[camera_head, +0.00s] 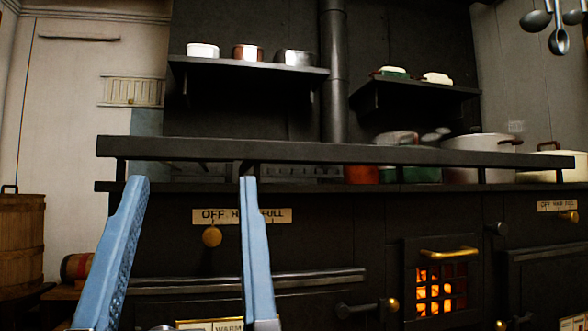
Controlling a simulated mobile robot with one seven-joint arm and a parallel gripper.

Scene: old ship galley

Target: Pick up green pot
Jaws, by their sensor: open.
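A green pot (422,174) stands on the black stove top, right of centre. The stove's front rail crosses in front of it, so only a low part of its side shows. A second, small green vessel (395,73) with a pale top sits on the upper right shelf. My gripper (190,182) is open and empty, with two blue fingers apart in front of the stove's left part. It is well to the left of both green things and touches neither.
A black rail (300,151) runs along the stove's front edge. An orange-red pot (361,175) and a large grey pot (478,158) flank the green pot. A stovepipe (333,75) rises between two shelves. Fire glows behind a grated door (441,289). Ladles (558,38) hang upper right.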

